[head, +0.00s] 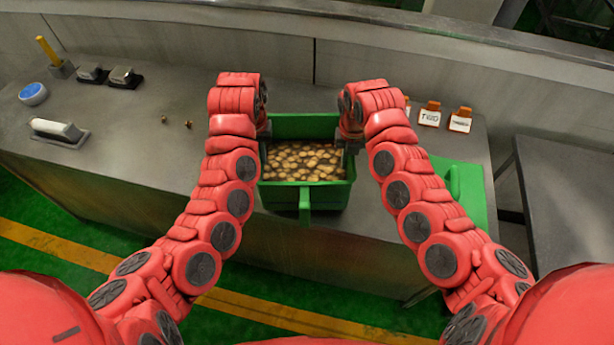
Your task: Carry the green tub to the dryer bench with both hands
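The green tub (305,190) is at the middle of the head view, at the front edge of a grey metal bench, with many small brownish-gold pieces (303,162) in it. My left gripper (264,140) is at the tub's left rim and my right gripper (349,140) is at its right rim. Both point down beside the tub's upper side walls. I cannot tell which bench is the dryer bench.
A green panel (466,187) lies on the bench at right, near small labelled cards (460,120). A separate dark table (570,190) stands further right. A scale-like device (60,132), a blue round dish (33,93) and two loose pieces (188,125) are at left.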

